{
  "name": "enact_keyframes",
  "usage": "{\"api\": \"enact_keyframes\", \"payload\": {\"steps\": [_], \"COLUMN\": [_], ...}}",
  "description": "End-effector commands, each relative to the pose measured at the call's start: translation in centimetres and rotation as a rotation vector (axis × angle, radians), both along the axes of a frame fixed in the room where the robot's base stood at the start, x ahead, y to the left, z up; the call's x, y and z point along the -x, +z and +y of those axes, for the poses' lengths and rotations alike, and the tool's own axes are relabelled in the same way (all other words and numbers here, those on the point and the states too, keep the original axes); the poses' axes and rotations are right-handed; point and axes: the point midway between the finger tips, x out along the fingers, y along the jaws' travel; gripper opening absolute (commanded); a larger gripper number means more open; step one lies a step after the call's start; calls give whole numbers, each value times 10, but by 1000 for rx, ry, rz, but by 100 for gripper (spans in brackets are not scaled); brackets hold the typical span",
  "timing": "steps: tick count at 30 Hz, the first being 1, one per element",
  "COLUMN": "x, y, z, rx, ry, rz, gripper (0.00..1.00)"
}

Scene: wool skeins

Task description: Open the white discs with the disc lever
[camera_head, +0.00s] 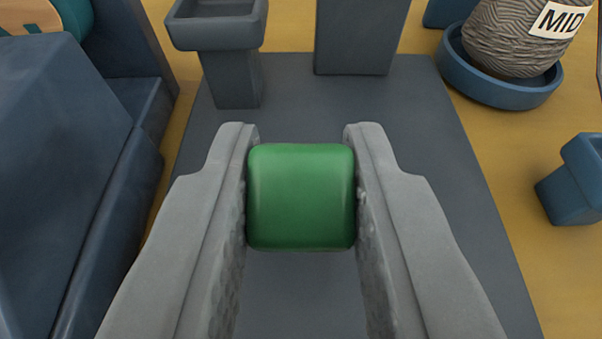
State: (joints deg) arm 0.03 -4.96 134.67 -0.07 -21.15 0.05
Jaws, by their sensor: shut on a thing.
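My gripper (301,200) is in the middle of the view, its two grey fingers shut on a green block with rounded edges (301,197). The block sits between the fingertips, touching both. I cannot tell from this view whether the green block is part of the disc lever. What is beneath or behind the block is hidden. No white discs show in this view.
A dark grey slab (430,150) lies below, on a yellow surface (500,165). A grey cup on a post (222,30) and a grey upright block (357,35) stand at the back. A wool skein marked MID (510,45) sits in a blue dish (500,90). A blue bulk (60,160) fills the left.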

Motion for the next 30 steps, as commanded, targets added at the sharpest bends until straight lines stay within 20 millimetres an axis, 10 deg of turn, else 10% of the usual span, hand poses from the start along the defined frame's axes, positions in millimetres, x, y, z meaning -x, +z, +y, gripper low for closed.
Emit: {"api": "enact_keyframes", "payload": {"steps": [5,6,9,30], "x": [0,0,0,4], "y": [-1,-1,-1,1], "z": [0,0,0,0], "rx": [0,0,0,0], "ry": [0,0,0,0], "rz": [1,1,2,1], "gripper": [0,25,45,45]}}
